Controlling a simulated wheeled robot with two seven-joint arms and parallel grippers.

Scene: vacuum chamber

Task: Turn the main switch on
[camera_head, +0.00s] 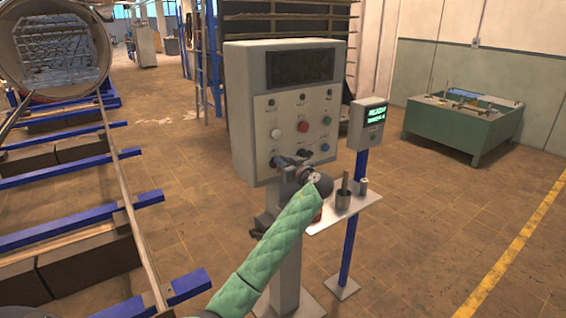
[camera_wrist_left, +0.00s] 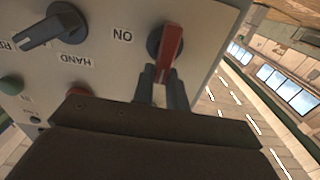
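The main switch (camera_wrist_left: 172,45) is a red handle on a dark round base, beside the word ON, in the left wrist view. My left gripper (camera_wrist_left: 160,86) is at this switch, with the handle's end between its two dark fingertips. I cannot tell whether both fingers touch the handle. In the head view my left gripper (camera_head: 290,162) is at the lower edge of the grey control box (camera_head: 245,95), and it hides the switch there. My right gripper is not in view.
A black knob (camera_wrist_left: 52,27) sits beside the switch on the panel. A small shelf (camera_head: 350,205) with metal cups and a blue post with a display (camera_head: 372,125) stand right of the box. The chamber (camera_head: 30,85) and its rails are at left.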

